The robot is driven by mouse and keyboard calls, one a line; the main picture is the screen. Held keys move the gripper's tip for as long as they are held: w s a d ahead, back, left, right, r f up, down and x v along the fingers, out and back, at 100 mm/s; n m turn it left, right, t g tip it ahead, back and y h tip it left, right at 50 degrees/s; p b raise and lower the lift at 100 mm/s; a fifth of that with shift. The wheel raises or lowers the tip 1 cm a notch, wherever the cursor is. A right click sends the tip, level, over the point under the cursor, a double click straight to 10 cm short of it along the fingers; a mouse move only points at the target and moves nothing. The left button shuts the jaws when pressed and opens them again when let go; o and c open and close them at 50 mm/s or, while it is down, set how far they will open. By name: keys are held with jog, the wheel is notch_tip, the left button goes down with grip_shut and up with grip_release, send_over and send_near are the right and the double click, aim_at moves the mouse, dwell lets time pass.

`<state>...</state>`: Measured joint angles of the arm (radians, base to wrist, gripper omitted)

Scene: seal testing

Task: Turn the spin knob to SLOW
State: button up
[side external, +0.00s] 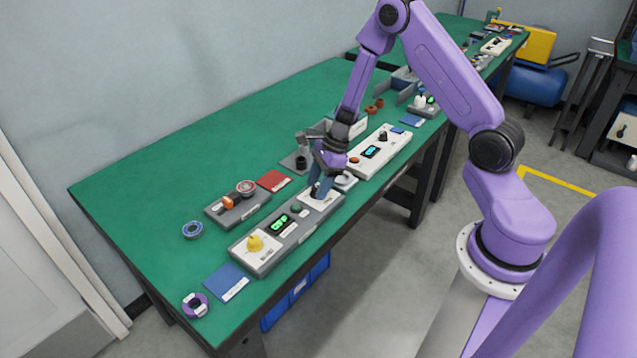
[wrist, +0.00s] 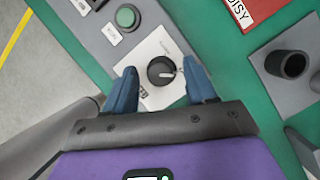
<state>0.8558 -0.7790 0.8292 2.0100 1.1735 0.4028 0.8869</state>
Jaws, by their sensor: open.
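A black round knob (wrist: 161,70) with a white pointer mark sits on a white label plate (wrist: 150,48) on a grey control box (side external: 285,235). In the wrist view its pointer aims to the right; the lettering around it is too small to read surely. My gripper (wrist: 161,88) is open, with one blue finger on each side of the knob and space between fingers and knob. In the side external view my gripper (side external: 318,188) is over the far right end of the box and hides the knob.
A red booklet (side external: 274,181), a grey stand with a black cup (wrist: 289,64) and a white control box (side external: 380,150) are close by.

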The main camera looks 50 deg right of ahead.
grip_shut()
jog(key=shift+n, duration=0.3)
jog(key=n+g, duration=0.1)
jog(key=n, duration=0.2)
jog(key=shift+w+n+g, duration=0.1)
jog(key=shift+n+g, duration=0.2)
jog(key=n+g, duration=0.1)
jog(key=n, duration=0.2)
jog(key=shift+n, duration=0.3)
jog(key=n+g, duration=0.1)
jog(key=n, duration=0.1)
jog(key=n+g, duration=0.1)
jog(key=n, duration=0.1)
jog(key=shift+w+n+h, duration=0.15)
jog(key=shift+n+h, duration=0.15)
jog(key=shift+a+n+g+h, duration=0.1)
jog(key=shift+n+g+h, duration=0.4)
jog(key=shift+n, duration=1.2)
